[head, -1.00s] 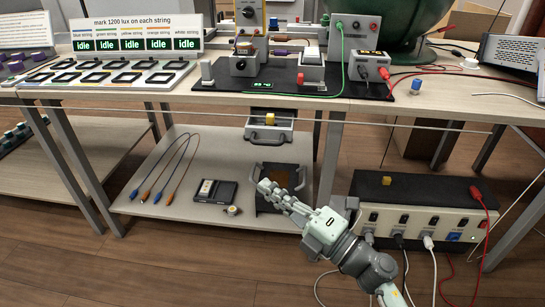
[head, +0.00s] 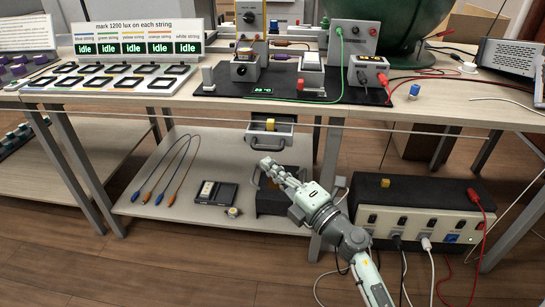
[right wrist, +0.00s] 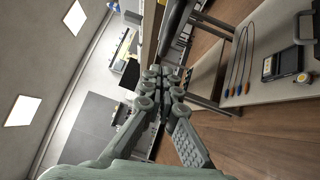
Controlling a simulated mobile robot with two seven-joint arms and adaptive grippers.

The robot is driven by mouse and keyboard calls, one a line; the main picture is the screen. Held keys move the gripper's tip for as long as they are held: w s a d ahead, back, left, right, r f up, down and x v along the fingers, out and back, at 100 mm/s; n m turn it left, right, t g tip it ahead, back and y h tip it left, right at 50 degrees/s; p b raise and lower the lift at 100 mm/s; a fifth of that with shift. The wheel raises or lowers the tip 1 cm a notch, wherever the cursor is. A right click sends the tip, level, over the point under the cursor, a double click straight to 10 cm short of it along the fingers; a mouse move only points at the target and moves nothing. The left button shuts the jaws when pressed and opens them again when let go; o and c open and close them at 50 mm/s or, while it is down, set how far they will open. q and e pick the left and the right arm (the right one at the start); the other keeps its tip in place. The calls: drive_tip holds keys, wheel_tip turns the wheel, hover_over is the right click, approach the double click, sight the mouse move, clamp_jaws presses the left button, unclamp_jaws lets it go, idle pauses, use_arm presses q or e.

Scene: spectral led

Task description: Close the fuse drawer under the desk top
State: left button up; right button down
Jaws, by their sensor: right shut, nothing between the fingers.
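The fuse drawer (head: 284,142) hangs under the desk top (head: 440,108) in the head view. It is pulled out, with its inside showing and a yellow block (head: 270,124) in it. A handle is on its front. My right gripper (head: 267,164) is shut and empty. It shows just below the drawer front, with its fingers pointing up and left; I cannot tell whether it touches the drawer. In the right wrist view the shut fingers (right wrist: 167,80) show in the middle, and I cannot make out the drawer there. My left gripper is not in view.
A dark tray (head: 272,202) with handles sits on the lower shelf (head: 160,203), partly behind my right gripper. Blue and orange leads and a black box (head: 214,193) lie to its left. A power box with sockets (head: 415,222) stands on the right. A desk leg (head: 328,180) is close to my right arm.

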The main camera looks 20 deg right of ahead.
sight(272, 141)
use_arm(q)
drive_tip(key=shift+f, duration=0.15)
use_arm(e)
drive_tip(key=shift+w+d+r, duration=0.1)
drive_tip(key=shift+w+d, duration=0.2)
drive_tip(key=shift+w, duration=0.25)
drive_tip(key=shift+w+d+r, duration=0.1)
drive_tip(key=shift+w+d, duration=0.2)
drive_tip(key=shift+w, duration=0.2)
